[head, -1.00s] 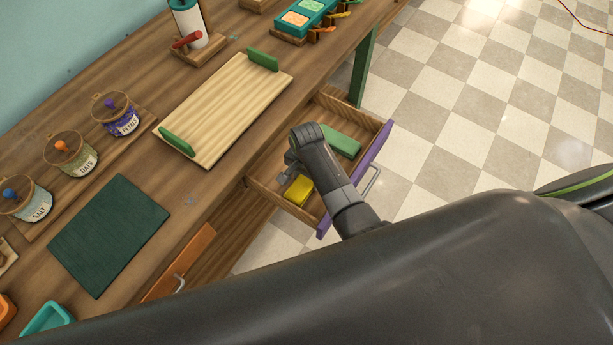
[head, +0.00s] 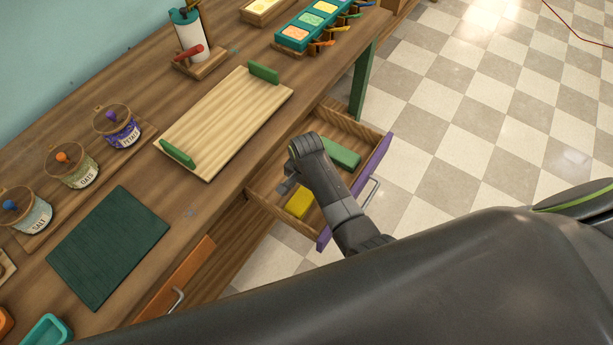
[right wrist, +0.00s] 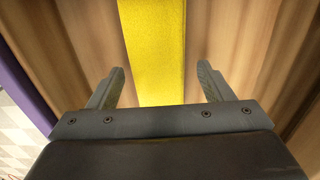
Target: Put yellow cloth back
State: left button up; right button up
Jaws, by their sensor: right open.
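The yellow cloth (head: 300,203) lies folded as a block in the open drawer (head: 264,207) with the purple front. My right gripper (head: 285,184) is over the drawer, beside the cloth in the head view. In the right wrist view the cloth (right wrist: 154,50) runs as a yellow band between the two open fingers of my right gripper (right wrist: 160,88). The fingers are apart from its sides, with gaps on both sides. My forearm hides part of the drawer. My left gripper is not in view.
A green block (head: 341,152) lies at the drawer's far end. Above the drawer, the wooden table carries a tray with green handles (head: 225,115), a dark green mat (head: 108,245) and lidded jars (head: 72,166). An orange drawer (head: 185,275) is at the lower left.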

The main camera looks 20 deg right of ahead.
aim_at(307, 191)
notch_tip(307, 191, up, 11)
jog(key=shift+p, duration=0.35)
jog(key=shift+r, duration=0.1)
dwell(0.3)
